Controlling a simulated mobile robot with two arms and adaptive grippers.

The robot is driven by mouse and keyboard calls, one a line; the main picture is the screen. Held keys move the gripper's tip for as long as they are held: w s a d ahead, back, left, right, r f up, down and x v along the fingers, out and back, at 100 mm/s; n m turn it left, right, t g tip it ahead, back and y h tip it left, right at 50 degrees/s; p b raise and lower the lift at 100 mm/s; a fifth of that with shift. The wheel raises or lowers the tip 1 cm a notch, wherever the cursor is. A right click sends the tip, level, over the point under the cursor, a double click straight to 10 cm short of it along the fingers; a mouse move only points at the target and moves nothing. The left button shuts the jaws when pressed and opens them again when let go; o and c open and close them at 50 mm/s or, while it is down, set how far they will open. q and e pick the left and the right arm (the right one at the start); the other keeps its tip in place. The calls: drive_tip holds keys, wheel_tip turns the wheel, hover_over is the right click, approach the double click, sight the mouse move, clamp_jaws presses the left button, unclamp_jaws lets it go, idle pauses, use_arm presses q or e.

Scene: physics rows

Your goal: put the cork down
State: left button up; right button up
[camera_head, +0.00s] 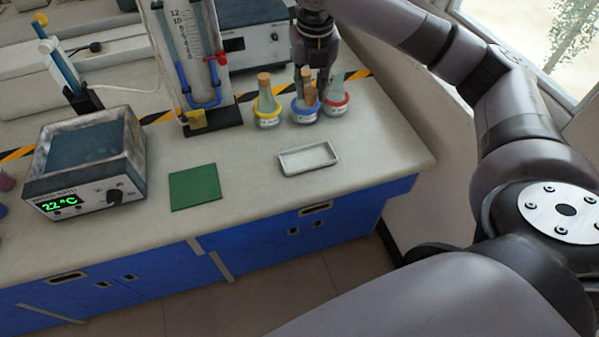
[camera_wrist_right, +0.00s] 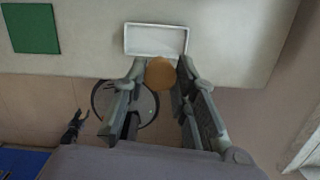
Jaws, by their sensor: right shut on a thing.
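My right gripper (camera_head: 313,82) reaches in from above at the flasks in the head view. It is shut on a brown cork (camera_wrist_right: 160,73), seen end-on between its fingers in the right wrist view. In the head view the fingers partly hide the blue-ringed flask (camera_head: 304,112), and I cannot tell whether the cork touches it. The yellow-ringed flask (camera_head: 268,112) stands to the left with a cork in its neck. The red-ringed flask (camera_head: 337,104) stands to the right. A dark shape in the wrist view, perhaps my left gripper (camera_wrist_right: 76,124), is too small to read.
A white tray (camera_head: 308,158) lies empty near the bench's front edge, also in the wrist view (camera_wrist_right: 155,40). A green mat (camera_head: 195,187) lies left of it. A heating bath (camera_head: 85,165) reads 22 °C. A glass-tube stand (camera_head: 192,62) rises left of the flasks.

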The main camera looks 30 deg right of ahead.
drive_tip(key=shift+s+a+f+n, duration=0.15)
drive_tip(key=shift+a+f+n, duration=0.05)
drive_tip(key=shift+f+n, duration=0.1)
drive_tip(key=shift+f, duration=0.35)
hover_over(308, 159)
wheel_tip(308, 159, down, 15)
drive_tip(key=shift+a+r+p, duration=0.1)
drive_tip(key=shift+p, duration=0.35)
drive_tip(key=shift+f, duration=2.4)
drive_tip(key=shift+s, duration=0.1)
drive_tip(key=o, duration=0.7)
drive_tip(key=shift+f, duration=0.1)
drive_tip(key=shift+o, duration=0.2)
wheel_tip(308, 159, up, 12)
drive_tip(key=s, duration=0.1)
drive_tip(key=shift+s+a, duration=0.2)
